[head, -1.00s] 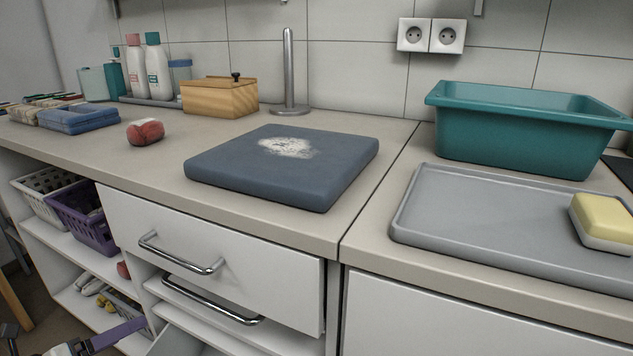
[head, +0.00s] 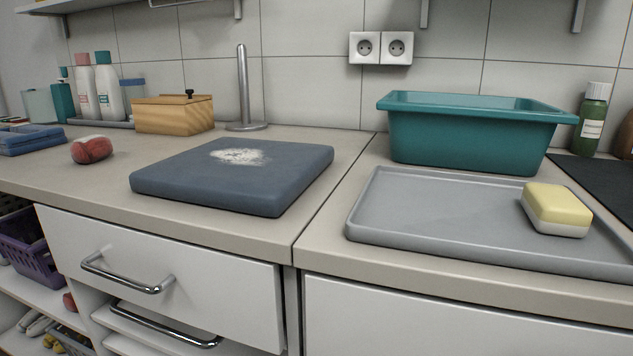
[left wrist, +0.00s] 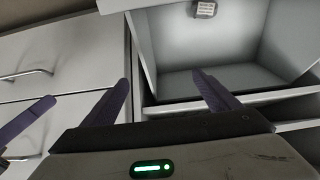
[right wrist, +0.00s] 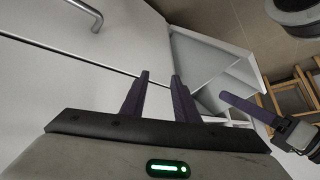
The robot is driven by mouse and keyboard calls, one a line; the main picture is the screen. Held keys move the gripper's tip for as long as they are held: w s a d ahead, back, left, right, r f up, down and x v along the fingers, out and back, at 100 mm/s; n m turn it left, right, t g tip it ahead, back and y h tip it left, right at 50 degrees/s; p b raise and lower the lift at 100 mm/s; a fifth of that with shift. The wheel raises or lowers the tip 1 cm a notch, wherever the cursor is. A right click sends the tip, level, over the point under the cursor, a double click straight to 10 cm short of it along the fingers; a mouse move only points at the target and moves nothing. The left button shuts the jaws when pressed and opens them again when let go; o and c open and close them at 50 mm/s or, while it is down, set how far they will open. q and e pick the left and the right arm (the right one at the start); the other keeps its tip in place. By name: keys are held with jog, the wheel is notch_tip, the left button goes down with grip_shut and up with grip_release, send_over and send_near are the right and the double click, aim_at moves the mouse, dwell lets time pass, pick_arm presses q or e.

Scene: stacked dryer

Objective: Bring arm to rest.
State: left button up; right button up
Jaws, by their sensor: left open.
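No gripper or arm shows in the head view now. In the left wrist view my left gripper (left wrist: 160,88) has its purple fingers wide apart with nothing between them. It faces an open white compartment (left wrist: 215,52) in the cabinet front. In the right wrist view my right gripper (right wrist: 160,78) has its fingers parallel with a narrower gap and nothing held. It is near a white cabinet front (right wrist: 60,85). A purple finger of the other gripper shows at the edge of each wrist view.
The counter holds a blue-grey pad (head: 225,180) with a white powdery patch, a grey tray (head: 430,205) with a yellow-and-white block (head: 557,208), a teal tub (head: 475,135) and a wooden box (head: 172,115). White drawers (head: 150,275) are below. Wooden furniture (right wrist: 290,100) stands on the floor.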

pick_arm(q)
jog(key=s+d+g+h, duration=0.2)
jog(key=s+d, duration=0.2)
jog(key=d, duration=0.1)
jog(key=s+a+r+t+y+p, duration=0.1)
jog(key=a+r+p, duration=0.1)
jog(key=r+p, duration=0.4)
jog(key=s+a+r+n+t+y+p, duration=0.1)
jog(key=a+r+p, duration=0.2)
jog(key=r+p, duration=0.4)
jog(key=p, duration=0.9)
jog(key=shift+a+n+p, duration=0.3)
jog(key=shift+a+p, duration=0.05)
pick_arm(e)
jog(key=s+d+r+h, duration=0.1)
jog(key=d+r, duration=0.1)
jog(key=r, duration=0.4)
jog(key=s+d+r+m+t, duration=0.1)
jog(key=d+r, duration=0.1)
jog(key=r, duration=0.5)
jog(key=shift+d+t+h, duration=0.3)
jog(key=shift+d+h, duration=0.1)
